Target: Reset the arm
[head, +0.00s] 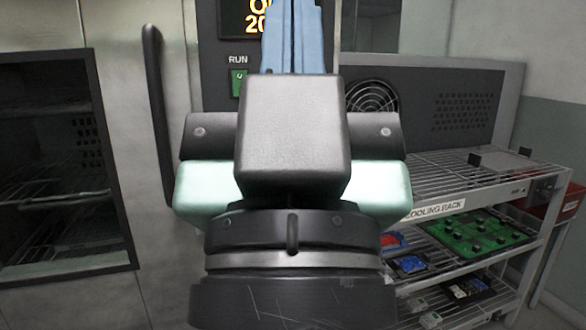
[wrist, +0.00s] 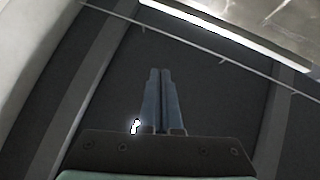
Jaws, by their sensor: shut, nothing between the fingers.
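My gripper (wrist: 161,72) shows in the wrist view with its two blue-grey fingers side by side and touching, and nothing is between them. In the head view my arm's wrist fills the middle of the picture, and the blue fingers (head: 293,40) point up and away from the camera in front of the machine's front panel. The fingertips run out of the top of that view. In the wrist view a dark flat panel lies beyond the fingers; I cannot tell how far off it is.
A cooling rack (head: 433,211) with wire shelves stands at the right, with a green circuit board (head: 478,238) and smaller boards on its lower shelves. A dark-framed oven-like opening (head: 62,165) is at the left. A vertical dark handle (head: 158,115) stands out from the metal front.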

